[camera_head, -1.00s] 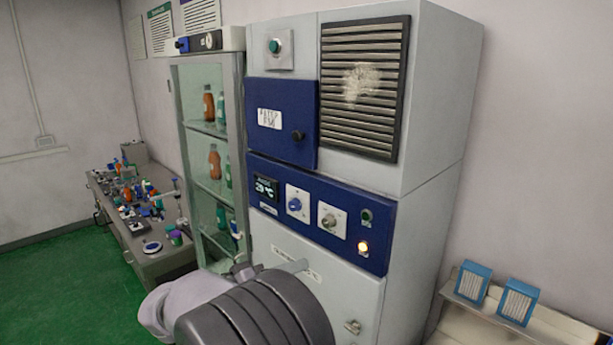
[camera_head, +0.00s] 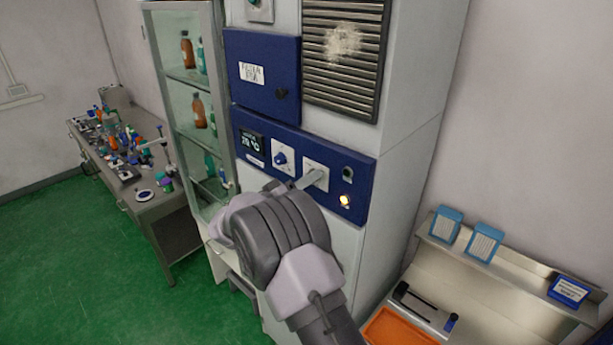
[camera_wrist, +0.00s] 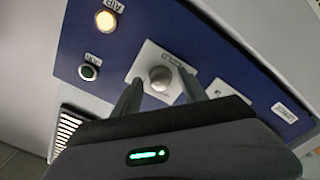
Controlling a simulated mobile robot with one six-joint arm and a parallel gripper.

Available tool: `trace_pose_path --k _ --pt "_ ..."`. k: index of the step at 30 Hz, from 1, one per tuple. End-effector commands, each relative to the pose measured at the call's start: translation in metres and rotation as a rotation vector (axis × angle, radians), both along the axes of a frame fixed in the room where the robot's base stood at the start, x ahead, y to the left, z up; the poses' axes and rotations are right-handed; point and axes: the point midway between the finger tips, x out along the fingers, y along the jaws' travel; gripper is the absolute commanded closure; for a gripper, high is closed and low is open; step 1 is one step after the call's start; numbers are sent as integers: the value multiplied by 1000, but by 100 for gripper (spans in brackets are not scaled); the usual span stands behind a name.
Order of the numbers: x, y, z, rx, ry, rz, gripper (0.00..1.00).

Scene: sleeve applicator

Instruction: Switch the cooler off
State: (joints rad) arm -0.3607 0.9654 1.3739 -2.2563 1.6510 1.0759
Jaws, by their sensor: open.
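The cooler is a tall grey cabinet (camera_head: 410,120) with a blue control panel (camera_head: 262,172). The panel carries a display (camera_head: 251,143), a blue knob (camera_head: 280,158), a silver knob on a white plate (camera_head: 320,170), a dark button (camera_head: 347,172) and a lit amber lamp (camera_head: 344,201). My gripper (camera_head: 309,180) is at the silver knob's plate. In the wrist view the silver knob (camera_wrist: 160,76) shows between the two spread fingers of my gripper (camera_wrist: 162,84); contact cannot be told. The button (camera_wrist: 88,72) and lit lamp (camera_wrist: 106,20) are to the left there.
A blue door with a black knob (camera_head: 281,92) and a vent grille (camera_head: 344,55) are above the panel. A glass cabinet with bottles (camera_head: 188,75) stands left. A cluttered bench (camera_head: 150,207) is further left. A metal counter (camera_head: 478,292) with an orange tray (camera_head: 400,328) is right.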

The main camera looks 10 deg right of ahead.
Motion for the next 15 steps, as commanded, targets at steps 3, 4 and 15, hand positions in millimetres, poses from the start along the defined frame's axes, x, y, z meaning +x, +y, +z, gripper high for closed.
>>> trace_pose_path --k 3,4,15 --pt "2 -2 0 0 0 0 50" --pt "2 -2 0 0 0 0 50" --pt "1 -2 0 0 0 0 93"
